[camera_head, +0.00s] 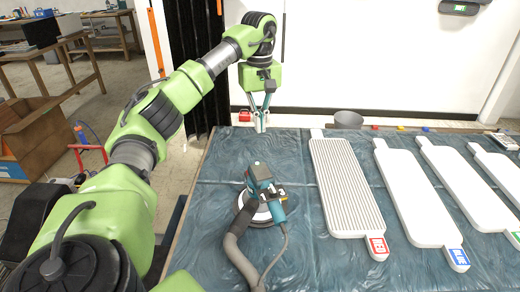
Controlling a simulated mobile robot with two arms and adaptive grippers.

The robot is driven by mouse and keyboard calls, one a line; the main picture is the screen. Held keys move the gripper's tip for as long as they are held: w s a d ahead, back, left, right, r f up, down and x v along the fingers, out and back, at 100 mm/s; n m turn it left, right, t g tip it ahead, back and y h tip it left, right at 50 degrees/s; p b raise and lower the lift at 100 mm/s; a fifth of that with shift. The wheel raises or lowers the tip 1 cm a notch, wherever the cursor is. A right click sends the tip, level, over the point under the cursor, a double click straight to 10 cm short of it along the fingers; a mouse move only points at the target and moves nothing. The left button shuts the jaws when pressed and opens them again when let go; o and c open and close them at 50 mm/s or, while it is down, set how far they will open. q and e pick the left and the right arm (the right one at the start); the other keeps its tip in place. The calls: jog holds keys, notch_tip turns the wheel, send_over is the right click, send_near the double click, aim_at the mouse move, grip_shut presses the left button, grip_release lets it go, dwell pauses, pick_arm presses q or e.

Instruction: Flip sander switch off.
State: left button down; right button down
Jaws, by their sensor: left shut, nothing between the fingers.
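The sander (263,197) is a teal and black tool with a round light pad, standing on the plastic-covered table (300,265). A grey hose and a thin cord run from it toward the front edge. Its switch is too small to make out. My left gripper (261,128) points down above the table's far left part, beyond the sander and apart from it. Its fingers are close together with nothing between them. My right gripper does not show.
A ribbed white panel (345,185) and several smooth white panels lie to the right of the sander. A grey cup (348,119) and a small red object (245,116) are at the far edge.

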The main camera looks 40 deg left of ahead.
pick_arm(q)
jog(key=shift+s+a+r, duration=0.1)
jog(key=shift+a+r, duration=0.25)
jog(key=shift+a, duration=0.05)
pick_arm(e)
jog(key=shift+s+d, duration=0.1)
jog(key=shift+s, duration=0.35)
pick_arm(q)
notch_tip(320, 180, down, 13)
jog(key=shift+f+p, duration=0.1)
jog(key=shift+p, duration=0.35)
jog(key=shift+f, duration=0.45)
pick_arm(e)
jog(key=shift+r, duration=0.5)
pick_arm(q)
jog(key=shift+d+f, duration=0.1)
jog(key=shift+f, duration=0.3)
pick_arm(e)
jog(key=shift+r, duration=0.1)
